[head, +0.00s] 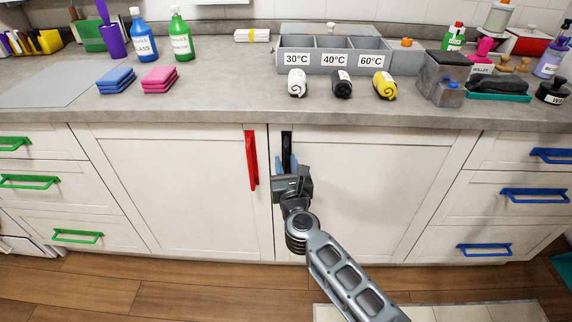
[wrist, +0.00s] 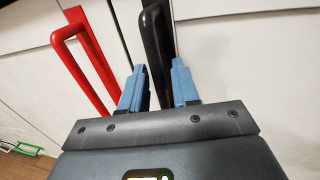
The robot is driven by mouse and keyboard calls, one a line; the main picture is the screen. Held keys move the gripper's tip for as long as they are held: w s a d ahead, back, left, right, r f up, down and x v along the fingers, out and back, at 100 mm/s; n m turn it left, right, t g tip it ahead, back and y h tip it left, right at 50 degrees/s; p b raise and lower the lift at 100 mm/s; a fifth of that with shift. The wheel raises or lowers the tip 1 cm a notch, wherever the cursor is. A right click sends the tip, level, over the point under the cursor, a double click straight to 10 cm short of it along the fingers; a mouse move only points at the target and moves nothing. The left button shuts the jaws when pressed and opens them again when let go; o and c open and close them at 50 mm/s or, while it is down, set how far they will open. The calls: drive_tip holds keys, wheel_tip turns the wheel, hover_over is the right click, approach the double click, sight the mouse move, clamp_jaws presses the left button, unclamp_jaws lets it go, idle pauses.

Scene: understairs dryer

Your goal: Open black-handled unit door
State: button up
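The black handle (head: 287,146) stands upright near the upper left edge of the right cabinet door (head: 385,190), which is closed. My gripper (head: 286,166) is in front of it, with its two blue fingers at the handle's lower part. In the wrist view the black handle (wrist: 156,45) passes between the fingertips of my gripper (wrist: 158,72), one finger on each side. The fingers are apart, and a thin gap seems to show beside the handle. Contact cannot be made out clearly. My gripper hides the handle's lower end in the head view.
A red handle (head: 251,160) on the left door (head: 175,190) sticks out close to the left of my gripper. Drawers with green handles (head: 30,181) are at left, and blue-handled drawers (head: 535,195) at right. The grey countertop (head: 220,100) above holds rolled towels and a sorting box.

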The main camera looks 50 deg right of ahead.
drive_tip(key=shift+c, duration=0.2)
clamp_jaws()
drive_tip(key=shift+a, duration=0.1)
